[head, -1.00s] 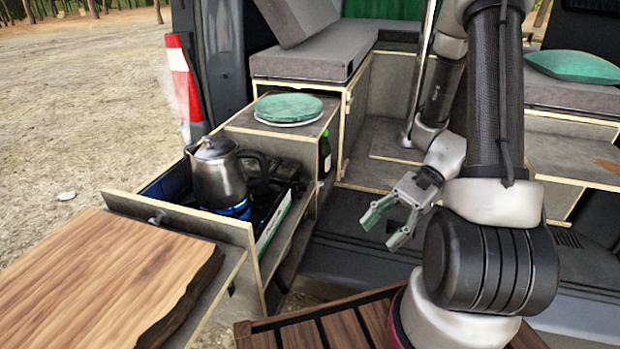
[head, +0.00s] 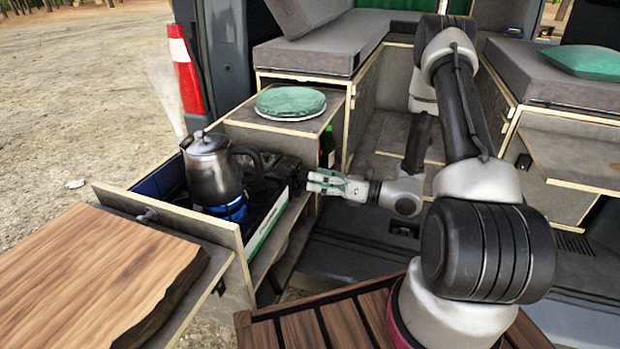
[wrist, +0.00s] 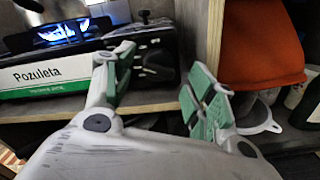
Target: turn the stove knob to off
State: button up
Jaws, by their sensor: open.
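The camp stove sits in the pulled-out drawer. Its white and green side, labelled "Pozuleta", shows in the head view (head: 268,226) and in the wrist view (wrist: 50,78). A blue flame (head: 232,208) burns under the steel kettle (head: 213,172). In the wrist view, a dark knob (wrist: 157,72) seems to show on the stove's black end panel, between my fingers; its setting cannot be read. My gripper (head: 312,180) is open and empty, just right of the stove, with its fingers pointing towards it. The wrist view shows both green-padded fingers (wrist: 157,70) apart, near the panel.
A cabinet with a green round item (head: 290,101) on top stands behind the stove. A bottle (head: 327,148) stands in its side opening. An orange item (wrist: 262,45) is right of my fingers in the wrist view. A wooden board (head: 95,275) lies in front.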

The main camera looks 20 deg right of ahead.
aim_at(305, 177)
jog(key=shift+x, duration=1.55)
jog(key=c, duration=1)
jog(key=shift+m, duration=0.3)
jog(key=m, duration=1.2)
jog(key=shift+f+m, duration=0.15)
jog(key=shift+m, duration=0.15)
